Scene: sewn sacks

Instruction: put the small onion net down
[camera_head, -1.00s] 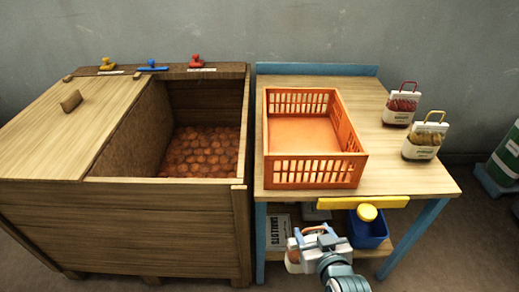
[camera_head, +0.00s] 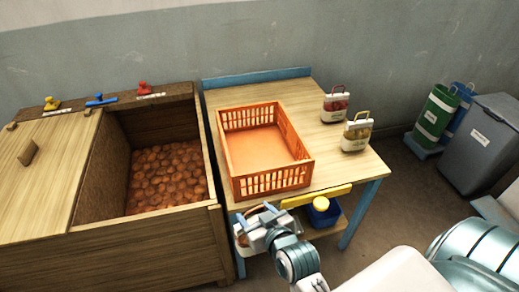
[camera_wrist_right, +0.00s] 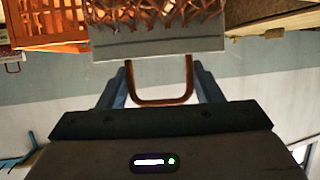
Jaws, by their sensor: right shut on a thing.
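My right gripper (camera_head: 264,218) is shut on the brown carrying loop (camera_wrist_right: 162,101) of the small onion net (camera_wrist_right: 158,16). The net hangs by that loop, with a pale grey band below the orange-brown mesh in the right wrist view. In the head view the gripper and net are at the front edge of the table (camera_head: 340,172), in front of the orange crate (camera_head: 268,183). The gripper hides most of the net there. The crate looks empty. My left gripper is not in view.
A red-handled net (camera_head: 335,106) and a yellow-handled net (camera_head: 356,134) stand on the table right of the crate. A wooden bin (camera_head: 130,250) of onions stands left. A blue box (camera_head: 323,215) sits on the lower shelf. Bare tabletop lies right of the crate.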

